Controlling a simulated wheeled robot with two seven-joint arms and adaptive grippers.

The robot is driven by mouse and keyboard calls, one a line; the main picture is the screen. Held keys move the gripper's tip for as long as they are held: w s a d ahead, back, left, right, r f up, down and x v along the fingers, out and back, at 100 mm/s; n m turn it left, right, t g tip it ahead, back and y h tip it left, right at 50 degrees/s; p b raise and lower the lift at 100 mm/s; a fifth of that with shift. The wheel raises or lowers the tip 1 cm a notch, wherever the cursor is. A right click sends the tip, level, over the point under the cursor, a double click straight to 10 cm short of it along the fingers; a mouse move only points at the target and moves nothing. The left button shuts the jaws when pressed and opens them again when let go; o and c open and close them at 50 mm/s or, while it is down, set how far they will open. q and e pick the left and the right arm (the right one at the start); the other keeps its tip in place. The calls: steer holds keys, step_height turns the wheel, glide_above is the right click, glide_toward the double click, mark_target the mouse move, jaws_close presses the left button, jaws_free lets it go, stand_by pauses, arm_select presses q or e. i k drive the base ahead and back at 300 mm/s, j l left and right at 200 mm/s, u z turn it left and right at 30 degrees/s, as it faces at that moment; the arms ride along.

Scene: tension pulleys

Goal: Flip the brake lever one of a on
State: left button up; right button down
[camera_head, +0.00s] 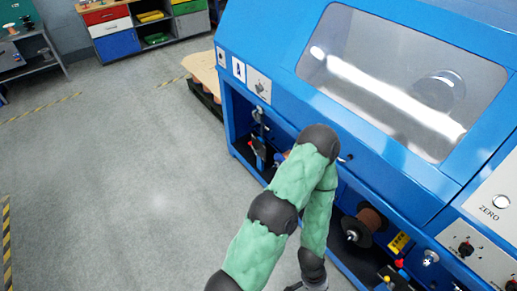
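The blue machine (280,60) carries a sign with the letter A (239,69) at its left end. In the opening below that sign stands an upright dark and blue mechanism (258,145); I cannot tell for sure whether it is the brake lever. Small levers with red and yellow knobs (400,264) show low at the right. My green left arm comes in from the bottom edge, bends in front of the machine and points back down. My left gripper (305,287) is mostly cut off by the bottom edge. My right gripper is out of view.
A copper-coloured spool (371,220) sits in the machine's lower bay. The control panel marked ZERO (490,205) is at the right. The grey floor at left is clear.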

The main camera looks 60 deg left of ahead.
mark_target(256, 152)
steer(key=u, duration=1.95)
steer(key=i+u, duration=0.25)
steer(key=i, duration=0.2)
steer(key=i+u, duration=0.25)
steer(key=i, duration=0.2)
steer(key=i+l+u, duration=0.2)
steer(key=i, duration=0.25)
steer(key=i+l+u, duration=0.25)
steer(key=i, duration=0.15)
